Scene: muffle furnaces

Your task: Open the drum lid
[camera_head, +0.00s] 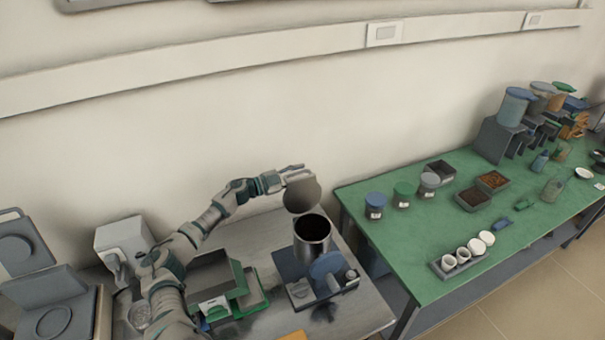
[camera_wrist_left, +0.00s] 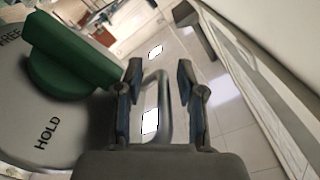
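My left gripper (camera_head: 296,169) is at the lid's upper edge. In the left wrist view, my left fingers (camera_wrist_left: 160,92) are partly closed on either side of a metal loop handle (camera_wrist_left: 165,106); a small gap may remain at the right finger. A grey disc (camera_wrist_left: 45,115) marked HOLD, with a green knob (camera_wrist_left: 65,60), lies left of the fingers. My right gripper is not visible.
Beside the drum stand a blue-grey device (camera_head: 325,266), a grey box with green trim (camera_head: 215,275) and a white device (camera_head: 124,240). A green table (camera_head: 425,240) to the right carries jars, trays and cups. The wall is close behind.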

